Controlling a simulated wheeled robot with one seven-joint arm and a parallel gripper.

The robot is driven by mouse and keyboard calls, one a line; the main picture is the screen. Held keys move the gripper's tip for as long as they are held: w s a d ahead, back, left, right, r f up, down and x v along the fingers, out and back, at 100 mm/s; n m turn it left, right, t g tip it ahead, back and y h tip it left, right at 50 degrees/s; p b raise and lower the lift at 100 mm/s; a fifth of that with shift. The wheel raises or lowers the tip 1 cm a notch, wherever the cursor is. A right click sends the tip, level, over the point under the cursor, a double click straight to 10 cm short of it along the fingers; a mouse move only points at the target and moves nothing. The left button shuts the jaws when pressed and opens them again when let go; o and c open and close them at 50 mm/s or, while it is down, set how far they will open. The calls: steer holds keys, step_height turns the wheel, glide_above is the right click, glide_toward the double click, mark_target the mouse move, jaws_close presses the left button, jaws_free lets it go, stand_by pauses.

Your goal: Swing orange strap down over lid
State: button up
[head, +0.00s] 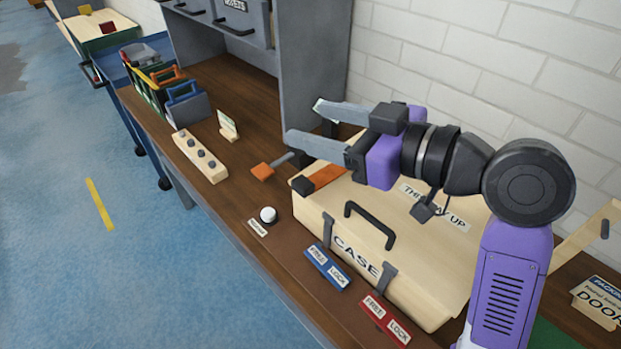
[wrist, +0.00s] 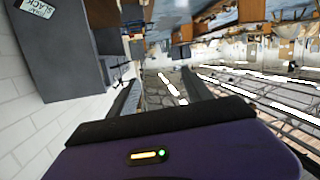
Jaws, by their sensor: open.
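The wooden case (head: 425,265) lies on the bench with its pale lid (head: 375,200) down. An orange strap (head: 326,176) with a black end (head: 303,185) shows at the lid's left end. Its far part is hidden behind my arm, and I cannot tell whether it lies flat on the lid. My gripper (head: 304,123) is open and empty, held above and beyond the strap, with its fingers pointing left. In the wrist view my gripper (wrist: 160,88) has nothing between its fingers, and neither case nor strap shows.
A separate orange block (head: 262,172) on a grey rod is left of the case. A white knob (head: 268,214), blue label plate (head: 327,267) and red label plate (head: 385,318) line the front. A grey cabinet (head: 312,60) and white brick wall (head: 470,60) bound the back.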

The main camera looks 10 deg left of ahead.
steer(key=a+r+n+g, duration=0.3)
steer(key=a+n+g, duration=0.15)
steer(key=a, duration=0.55)
steer(key=n+g+h+b, duration=0.3)
steer(key=n+h, duration=0.7)
steer(key=h, duration=0.4)
glide_above(303, 182)
steer(key=shift+m+t, duration=0.25)
steer(key=f, duration=1)
steer(key=shift+w+a+f, duration=0.2)
steer(key=shift+w+a, duration=0.15)
steer(key=shift+s+d+f, duration=0.15)
steer(key=shift+d, duration=0.15)
steer(key=shift+s+n, duration=0.2)
steer(key=shift+n, duration=0.3)
steer(key=shift+d+f, duration=0.1)
steer(key=shift+f, duration=0.05)
step_height(303, 182, down, 8)
steer(key=shift+r+p, duration=0.25)
steer(key=shift+p, duration=0.1)
